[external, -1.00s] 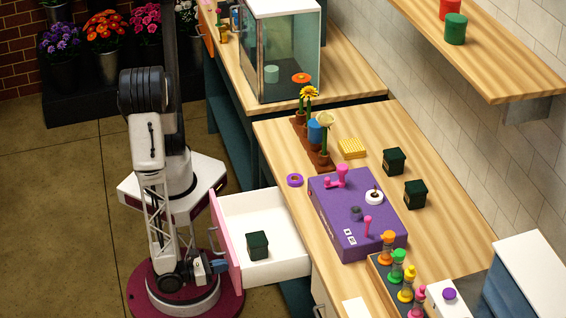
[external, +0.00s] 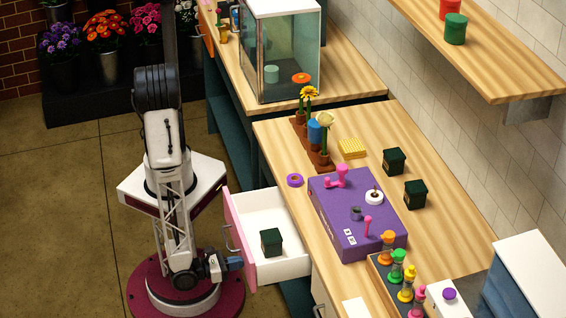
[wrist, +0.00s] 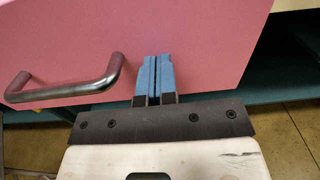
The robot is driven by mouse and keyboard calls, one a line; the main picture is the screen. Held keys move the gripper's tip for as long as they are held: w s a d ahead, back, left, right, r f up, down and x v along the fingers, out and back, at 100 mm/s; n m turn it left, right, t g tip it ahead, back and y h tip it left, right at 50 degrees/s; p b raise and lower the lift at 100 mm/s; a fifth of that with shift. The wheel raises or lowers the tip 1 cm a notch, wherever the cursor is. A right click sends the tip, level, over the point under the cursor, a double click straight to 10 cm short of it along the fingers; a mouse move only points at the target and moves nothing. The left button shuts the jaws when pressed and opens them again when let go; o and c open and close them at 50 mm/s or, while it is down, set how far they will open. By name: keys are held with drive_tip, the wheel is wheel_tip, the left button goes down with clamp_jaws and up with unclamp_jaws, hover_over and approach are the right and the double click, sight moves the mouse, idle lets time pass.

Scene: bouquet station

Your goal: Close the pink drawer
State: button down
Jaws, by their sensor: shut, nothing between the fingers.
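The pink drawer (external: 239,241) is partly open below the counter's left edge, its white inside showing. A dark green box (external: 271,241) stands in it. My gripper (external: 236,262) is at the outer face of the pink front, at its lower near end. In the wrist view, my gripper (wrist: 153,62) is shut and empty, its blue fingertips against or very close to the pink front (wrist: 190,35); contact is hard to tell. The metal handle (wrist: 70,90) is to the left of the fingers and not held.
The wooden counter (external: 440,230) above the drawer holds a purple box (external: 340,235), two dark green boxes (external: 394,161), a purple ring (external: 295,180) and a rack of coloured-topped bottles (external: 378,272). Open floor (external: 70,220) lies to the left of my base.

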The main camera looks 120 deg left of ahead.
sight(294, 252)
drive_tip(key=x, duration=1.7)
drive_tip(key=shift+w+a+f, duration=0.15)
drive_tip(key=shift+w+a, duration=0.5)
drive_tip(key=shift+w, duration=0.05)
drive_tip(key=shift+w, duration=0.1)
drive_tip(key=shift+d, duration=0.1)
drive_tip(key=v, duration=1.4)
drive_tip(key=shift+s+d, duration=0.15)
drive_tip(key=shift+s, duration=0.2)
